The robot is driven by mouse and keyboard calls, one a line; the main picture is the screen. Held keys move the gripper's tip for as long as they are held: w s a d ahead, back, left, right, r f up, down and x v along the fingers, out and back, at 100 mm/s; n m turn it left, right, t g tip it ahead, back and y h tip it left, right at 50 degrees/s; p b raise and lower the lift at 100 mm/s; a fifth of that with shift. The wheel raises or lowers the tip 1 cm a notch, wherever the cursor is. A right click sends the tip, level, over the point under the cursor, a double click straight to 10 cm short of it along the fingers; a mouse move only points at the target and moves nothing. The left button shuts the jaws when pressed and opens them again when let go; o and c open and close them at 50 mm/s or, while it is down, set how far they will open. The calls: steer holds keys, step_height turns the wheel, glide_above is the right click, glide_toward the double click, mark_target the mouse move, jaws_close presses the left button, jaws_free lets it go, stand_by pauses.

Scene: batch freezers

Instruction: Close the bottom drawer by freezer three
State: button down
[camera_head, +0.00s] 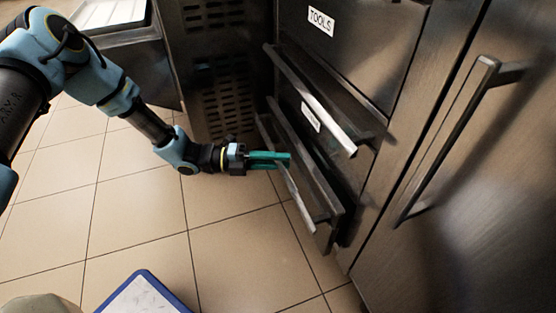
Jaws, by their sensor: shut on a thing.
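The bottom drawer (326,205) is the lowest in the dark metal drawer stack. It stands partly pulled out, with its front edge clear of the cabinet. Its long silver bar handle (304,213) runs slantwise across its front. My gripper (288,160), with green fingers, reaches in from the left and is shut on this handle near its middle. The fingers cover a short part of the bar.
A tall metal door with a handle (447,139) stands at right. A blue-edged board (146,296) lies low in front. Tiled floor (135,215) is open at left.

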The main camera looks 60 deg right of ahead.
mark_target(295, 156)
steer(key=shift+d, duration=0.1)
stand_by(0.3)
steer(key=shift+s+d+p, duration=0.2)
steer(key=shift+s+d, duration=0.4)
steer(key=shift+d, duration=0.25)
steer(key=shift+s+d+p, duration=0.15)
steer(key=shift+s+d, duration=0.45)
steer(key=shift+d, duration=0.25)
steer(key=c, duration=0.7)
jaws_free()
steer(key=p+v, duration=0.2)
steer(key=v, duration=0.8)
steer(key=shift+w+a+p, duration=0.25)
steer(key=shift+w+p, duration=0.05)
steer(key=shift+p, duration=0.05)
